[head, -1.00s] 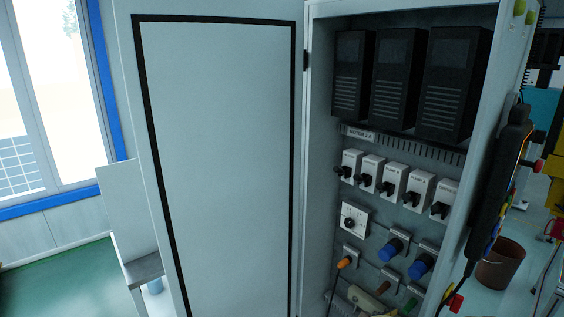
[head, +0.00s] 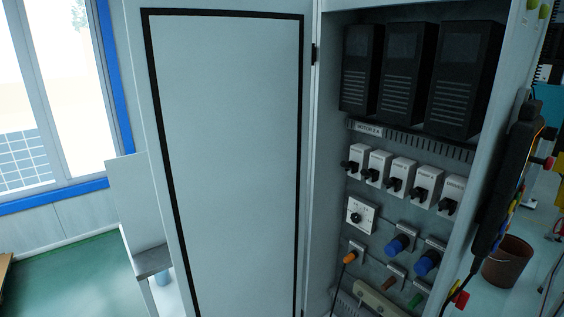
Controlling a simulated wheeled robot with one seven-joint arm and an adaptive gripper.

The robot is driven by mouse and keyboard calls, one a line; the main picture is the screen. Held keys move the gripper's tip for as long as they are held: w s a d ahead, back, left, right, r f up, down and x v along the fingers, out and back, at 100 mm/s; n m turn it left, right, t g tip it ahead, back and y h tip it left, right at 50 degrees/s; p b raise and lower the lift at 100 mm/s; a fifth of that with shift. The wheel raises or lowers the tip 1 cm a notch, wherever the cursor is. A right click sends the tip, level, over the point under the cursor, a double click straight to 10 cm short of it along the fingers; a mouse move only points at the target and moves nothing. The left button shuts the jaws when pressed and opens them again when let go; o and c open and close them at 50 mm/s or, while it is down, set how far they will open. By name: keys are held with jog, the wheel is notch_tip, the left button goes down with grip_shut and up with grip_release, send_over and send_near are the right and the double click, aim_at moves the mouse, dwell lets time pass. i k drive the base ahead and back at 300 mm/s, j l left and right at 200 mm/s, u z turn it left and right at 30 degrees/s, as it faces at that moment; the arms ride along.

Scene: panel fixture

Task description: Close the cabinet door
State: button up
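The cabinet door (head: 228,150) stands wide open on the left of the cabinet in the head view. Its pale inner face with a black seal strip faces me. A dark hinge (head: 314,54) joins it to the cabinet (head: 320,180) along the door's right edge. The cabinet interior is exposed, with black drive units (head: 410,80), a row of white switches (head: 403,177) and blue plugs (head: 427,262). The door's bottom edge is out of frame. My gripper is not in view.
A dark pendant (head: 505,180) with cables hangs on the cabinet's right side. A brown bin (head: 508,262) stands on the floor at right. A grey bench-like piece (head: 150,260) stands behind the door at left. Green floor (head: 70,280) is open at lower left, below a blue-framed window (head: 110,60).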

aim_at(223, 87)
jog(key=j+z, duration=0.15)
jog(key=z, duration=0.55)
jog(key=j+z, duration=0.2)
jog(key=j, duration=0.25)
jog(key=j+z, duration=0.2)
jog(key=j, duration=0.2)
jog(key=k+j+z, duration=0.2)
jog(key=j, duration=0.25)
jog(key=j+z, duration=0.15)
jog(key=j, duration=0.25)
jog(key=k+j+z, duration=0.2)
jog(key=j, duration=0.2)
jog(key=k+j, duration=0.1)
jog(key=j, duration=0.3)
jog(key=k+j, duration=0.1)
jog(key=j, duration=0.3)
jog(key=k+j, duration=0.1)
jog(key=j, duration=0.25)
jog(key=k+j, duration=0.1)
jog(key=j, duration=0.3)
jog(key=k+j+z, duration=0.1)
jog(key=j, duration=0.3)
